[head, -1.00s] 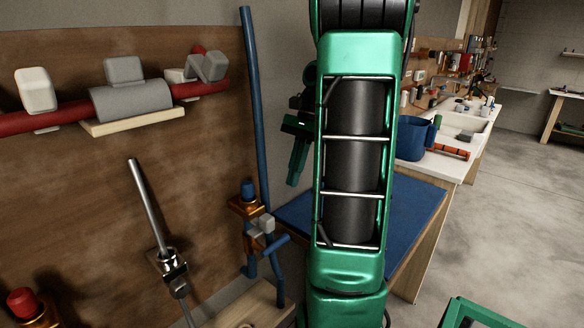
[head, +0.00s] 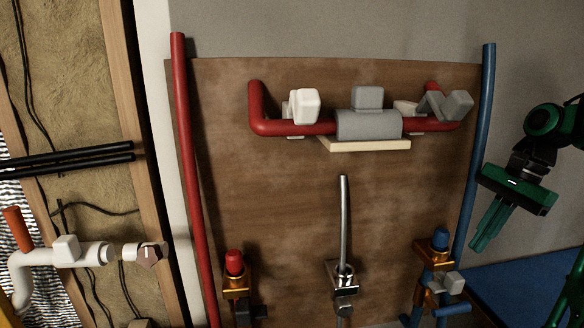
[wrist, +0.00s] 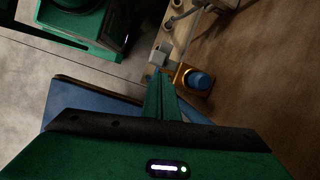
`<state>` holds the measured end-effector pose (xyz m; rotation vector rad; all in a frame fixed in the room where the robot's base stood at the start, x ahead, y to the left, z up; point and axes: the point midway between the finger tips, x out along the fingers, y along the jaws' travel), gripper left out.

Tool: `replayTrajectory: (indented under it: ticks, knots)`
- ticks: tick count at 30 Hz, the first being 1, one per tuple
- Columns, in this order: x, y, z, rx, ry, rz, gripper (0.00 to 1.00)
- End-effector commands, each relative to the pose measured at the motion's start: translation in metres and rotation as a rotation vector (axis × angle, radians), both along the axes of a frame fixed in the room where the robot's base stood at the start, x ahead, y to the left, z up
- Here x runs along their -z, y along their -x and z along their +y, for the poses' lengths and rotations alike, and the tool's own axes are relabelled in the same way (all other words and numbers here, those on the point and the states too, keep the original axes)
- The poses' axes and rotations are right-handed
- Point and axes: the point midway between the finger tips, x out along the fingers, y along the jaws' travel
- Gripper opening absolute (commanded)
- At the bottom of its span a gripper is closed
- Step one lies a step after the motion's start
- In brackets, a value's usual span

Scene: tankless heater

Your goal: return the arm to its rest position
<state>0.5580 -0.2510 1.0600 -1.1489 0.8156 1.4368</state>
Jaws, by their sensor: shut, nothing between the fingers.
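My gripper (head: 490,228) hangs at the right of the head view, its green fingers pointing down and slightly left. The fingers are together, with nothing between them. It is just right of the upright blue pipe (head: 474,150) and apart from the blue-capped brass valve (head: 439,246). In the wrist view my gripper (wrist: 160,82) shows its closed fingers pointing up in the picture, beside the blue-capped valve (wrist: 200,80) as seen from above. Part of my arm leaves the head view at the right edge.
A brown board (head: 280,200) carries a red pipe (head: 288,128) with a grey block (head: 369,124), a metal tube (head: 343,220) and a red-capped valve (head: 234,265). A blue-topped table (head: 530,285) lies below my gripper. White piping (head: 66,250) is at the left.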

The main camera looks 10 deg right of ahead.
Motion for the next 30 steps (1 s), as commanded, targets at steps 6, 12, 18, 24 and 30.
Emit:
replayTrajectory:
  ticks: [6,12,18,24,30]
  knots:
    - [0.023,0.03,0.055,-0.264,0.097,-0.081,0.0]
    - [0.053,0.079,0.079,-0.524,0.203,-0.111,0.0]
    - [0.077,0.124,0.081,-0.726,0.28,-0.102,0.0]
    - [0.086,0.14,0.078,-0.798,0.308,-0.093,0.0]
    - [0.086,0.14,0.078,-0.799,0.308,-0.091,0.0]
